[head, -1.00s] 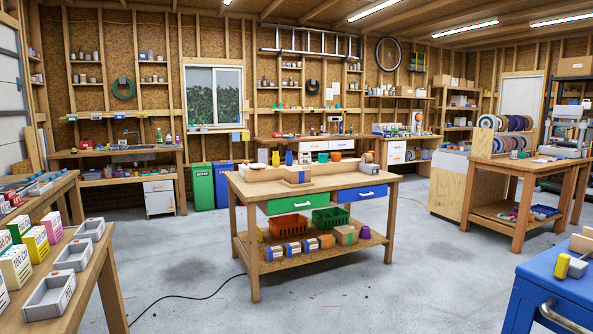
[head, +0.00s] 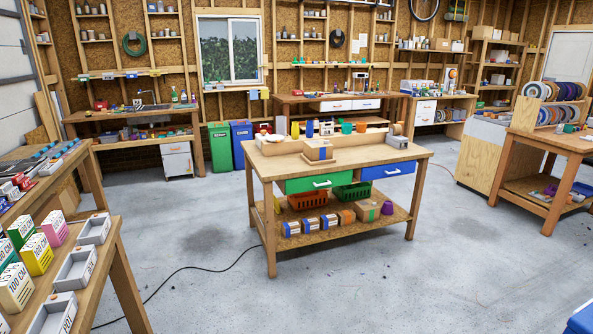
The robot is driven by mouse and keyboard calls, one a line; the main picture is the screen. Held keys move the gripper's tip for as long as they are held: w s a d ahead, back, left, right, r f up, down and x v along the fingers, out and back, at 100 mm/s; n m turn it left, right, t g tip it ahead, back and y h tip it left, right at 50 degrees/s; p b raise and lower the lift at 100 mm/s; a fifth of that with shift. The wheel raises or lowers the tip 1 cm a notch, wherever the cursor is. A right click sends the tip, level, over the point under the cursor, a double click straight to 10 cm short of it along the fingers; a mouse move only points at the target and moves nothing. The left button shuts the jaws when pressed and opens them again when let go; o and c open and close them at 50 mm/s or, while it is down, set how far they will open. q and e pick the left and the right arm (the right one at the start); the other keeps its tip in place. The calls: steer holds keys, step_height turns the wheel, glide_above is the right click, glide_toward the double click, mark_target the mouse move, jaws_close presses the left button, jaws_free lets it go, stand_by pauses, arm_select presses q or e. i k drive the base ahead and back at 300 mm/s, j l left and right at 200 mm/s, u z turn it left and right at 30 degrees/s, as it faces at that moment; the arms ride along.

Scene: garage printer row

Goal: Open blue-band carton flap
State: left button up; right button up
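A small brown carton (head: 318,151) with a bluish-grey band stands on the top of the central wooden workbench (head: 375,168). It is small in view, and I cannot tell how its flap stands. Several boxes with blue bands, one of them this box (head: 291,229), sit in a row on the bench's lower shelf (head: 345,234). I cannot tell from the picture which of these the task names. Neither of my grippers is in the head view.
The bench has a green drawer (head: 300,184) and a blue drawer (head: 370,171), with baskets below. A side table (head: 100,275) with cartons and grey trays is at near left. A black cable (head: 195,268) lies on the floor. Grey floor (head: 330,295) before the bench is clear.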

mark_target(313, 143)
steer(key=i+z, duration=0.25)
steer(key=i, duration=2.45)
